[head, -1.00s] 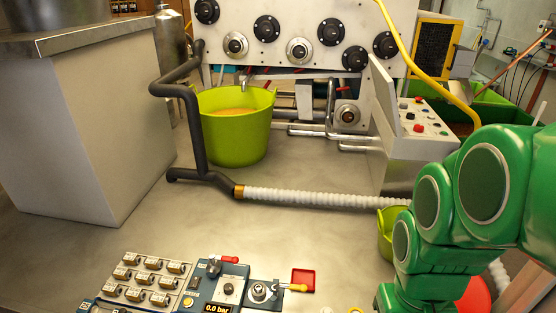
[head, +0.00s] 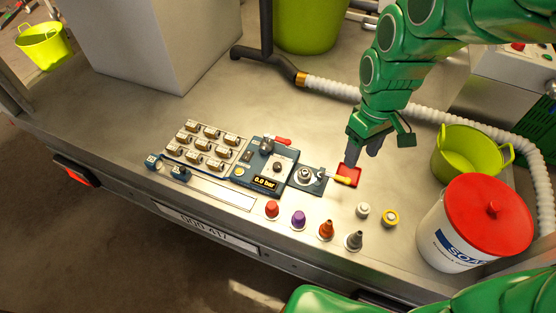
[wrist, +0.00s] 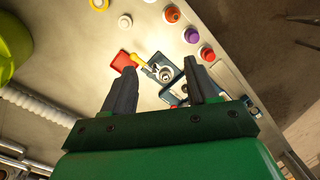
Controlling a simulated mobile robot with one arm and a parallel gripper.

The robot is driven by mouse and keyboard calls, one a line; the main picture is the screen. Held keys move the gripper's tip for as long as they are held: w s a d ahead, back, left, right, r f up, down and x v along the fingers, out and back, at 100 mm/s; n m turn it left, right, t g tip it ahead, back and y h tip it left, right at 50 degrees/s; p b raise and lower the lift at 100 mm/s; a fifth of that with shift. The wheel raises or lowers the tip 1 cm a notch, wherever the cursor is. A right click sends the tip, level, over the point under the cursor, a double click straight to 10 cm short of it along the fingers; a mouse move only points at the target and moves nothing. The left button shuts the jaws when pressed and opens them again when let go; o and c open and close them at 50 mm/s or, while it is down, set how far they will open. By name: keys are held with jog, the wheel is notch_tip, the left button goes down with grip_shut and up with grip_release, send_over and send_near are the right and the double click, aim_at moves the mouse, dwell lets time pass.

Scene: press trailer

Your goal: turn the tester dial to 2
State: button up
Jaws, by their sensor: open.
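The tester (head: 257,174) is a blue unit on the steel deck, with a display reading 0.0 bar. A small dark dial knob (head: 279,167) sits on its pale plate; its setting is too small to read. A red-handled lever (head: 278,140) is behind the dial, and a valve with a yellow handle (head: 342,180) is to its right. My gripper (head: 364,150) is open and empty, above the deck near the red square tray (head: 348,174), right of the tester. In the wrist view my gripper (wrist: 158,70) has the yellow-handled valve (wrist: 160,72) between and beyond its fingers; the right finger partly hides the tester.
Several coloured caps and nozzles (head: 298,219) stand along the front edge. A block of labelled switches (head: 204,147) is left of the tester. A red-lidded soap tub (head: 440,242) and green bucket (head: 440,165) stand right. A white corrugated hose (head: 340,90) runs behind.

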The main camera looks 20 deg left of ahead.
jog(key=w+a+f+n, duration=0.2)
jog(key=w+a+f, duration=0.15)
jog(key=a, duration=0.25)
jog(key=w+a+f+n, duration=0.2)
jog(key=a+f+n, duration=0.1)
jog(key=a+f, duration=0.15)
jog(key=n, duration=0.4)
send_near(277, 165)
jog(key=shift+s+d+f+t, duration=0.15)
jog(key=shift+f+t, duration=0.1)
jog(key=shift+t, duration=0.05)
jog(key=shift+f, duration=0.2)
jog(key=shift+s+f, duration=0.2)
jog(key=shift+f, duration=3.6)
jog(key=c, duration=1.1)
